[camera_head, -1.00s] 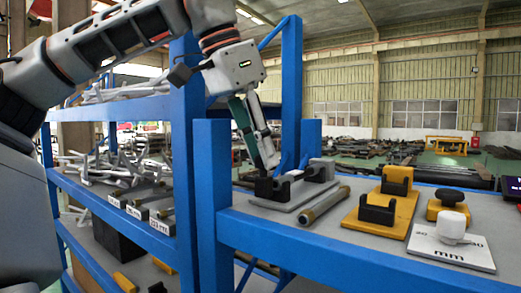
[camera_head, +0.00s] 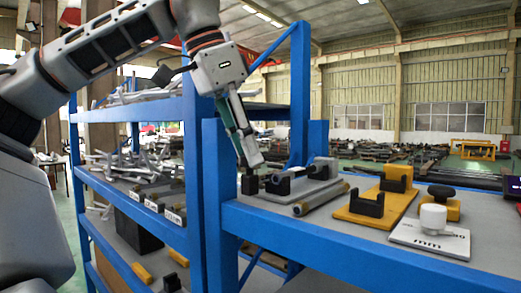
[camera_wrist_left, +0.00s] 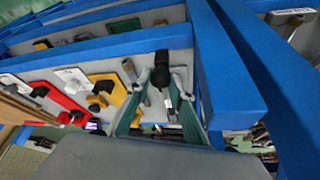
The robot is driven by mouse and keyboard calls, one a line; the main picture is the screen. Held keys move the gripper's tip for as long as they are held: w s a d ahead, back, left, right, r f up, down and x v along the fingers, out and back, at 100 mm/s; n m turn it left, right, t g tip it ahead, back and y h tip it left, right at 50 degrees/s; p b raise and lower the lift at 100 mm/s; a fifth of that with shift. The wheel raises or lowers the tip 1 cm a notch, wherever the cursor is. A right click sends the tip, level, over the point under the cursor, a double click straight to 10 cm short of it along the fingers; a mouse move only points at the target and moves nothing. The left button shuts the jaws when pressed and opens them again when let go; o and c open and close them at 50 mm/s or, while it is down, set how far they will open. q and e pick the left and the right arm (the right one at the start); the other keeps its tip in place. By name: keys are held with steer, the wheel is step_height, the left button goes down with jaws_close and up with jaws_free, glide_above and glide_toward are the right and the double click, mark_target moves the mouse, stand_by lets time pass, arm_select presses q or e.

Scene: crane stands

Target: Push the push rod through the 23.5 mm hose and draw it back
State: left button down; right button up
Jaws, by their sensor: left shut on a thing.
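My left gripper (camera_head: 252,166) is shut on a small black piece (camera_head: 249,184), probably the push rod's handle, just left of the grey fixture plate (camera_head: 294,199). A black knob (camera_wrist_left: 160,74) shows between the fingers in the left wrist view. The plate carries black holders (camera_head: 279,184) and a grey cylinder (camera_head: 326,164), perhaps the hose. The black piece stands apart from the nearest holder. Any rod between them is too small to make out. A grey tube with brass-coloured ends (camera_head: 320,202) lies in front of the plate. My right gripper is out of view.
Right of the plate are a yellow fixture (camera_head: 368,214) with black holders, a black knob (camera_head: 444,193) on a yellow base, and a white plate (camera_head: 428,243) marked mm. A blue post (camera_head: 220,180) stands close left of my gripper. Metal parts fill the shelves at left.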

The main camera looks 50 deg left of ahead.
arm_select(q)
steer(key=shift+s, duration=0.1)
stand_by(0.3)
steer(key=c, duration=1.8)
jaws_free()
steer(key=shift+s, duration=0.2)
steer(key=shift+w, duration=0.1)
steer(key=shift+r, duration=0.25)
steer(key=v, duration=1.1)
steer(key=shift+s+a+r, duration=0.1)
steer(key=shift+s+r, duration=0.15)
